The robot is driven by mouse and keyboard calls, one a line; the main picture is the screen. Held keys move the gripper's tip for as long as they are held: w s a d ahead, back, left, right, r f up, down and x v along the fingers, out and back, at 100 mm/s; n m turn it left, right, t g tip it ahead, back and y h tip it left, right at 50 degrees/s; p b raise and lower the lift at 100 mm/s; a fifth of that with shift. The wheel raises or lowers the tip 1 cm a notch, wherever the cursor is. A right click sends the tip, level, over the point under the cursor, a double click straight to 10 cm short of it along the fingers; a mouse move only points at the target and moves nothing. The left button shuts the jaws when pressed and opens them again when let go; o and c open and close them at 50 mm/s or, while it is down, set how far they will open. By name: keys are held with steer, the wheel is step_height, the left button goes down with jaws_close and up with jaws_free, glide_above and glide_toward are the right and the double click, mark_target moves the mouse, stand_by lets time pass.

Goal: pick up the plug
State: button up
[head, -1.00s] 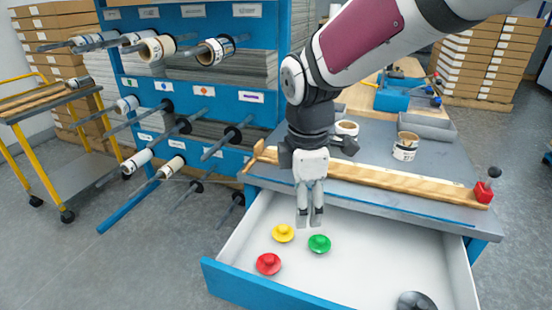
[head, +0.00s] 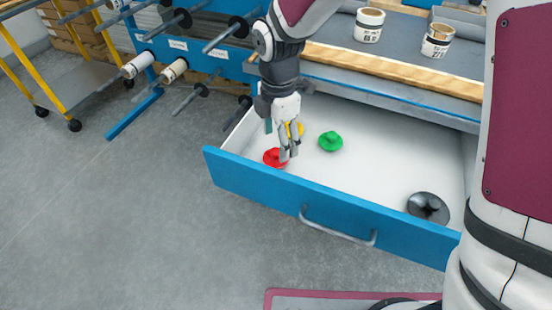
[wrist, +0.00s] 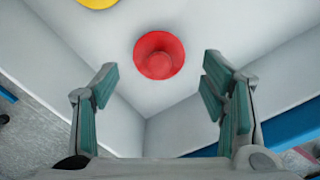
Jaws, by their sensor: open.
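Several plugs lie in the open drawer. The red plug (head: 275,158) is near the drawer's front left corner. In the wrist view the red plug (wrist: 159,55) lies ahead of and between my open fingers, apart from them. The yellow plug (head: 294,129) is partly hidden behind my gripper; its edge shows in the wrist view (wrist: 98,3). The green plug (head: 330,141) lies to the right, and a dark grey plug (head: 428,207) lies at the drawer's right end. My gripper (head: 288,153) points down over the left part of the drawer, open and empty; it also shows in the wrist view (wrist: 165,105).
The white drawer with a blue front (head: 270,202) and a grey handle (head: 338,230) is pulled out below the bench. A wooden strip (head: 400,70) runs along the bench edge. Two tape rolls (head: 369,25) stand behind it. Rods with rolls stick out at the left.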

mark_target(276, 151)
steer(key=shift+s+a+f+b, duration=0.15)
steer(key=shift+f+b, duration=0.45)
steer(key=shift+f, duration=0.75)
steer(key=shift+w+a+f+b, duration=0.1)
steer(key=shift+f+b, duration=0.45)
steer(key=shift+f, duration=0.75)
steer(key=c, duration=0.8)
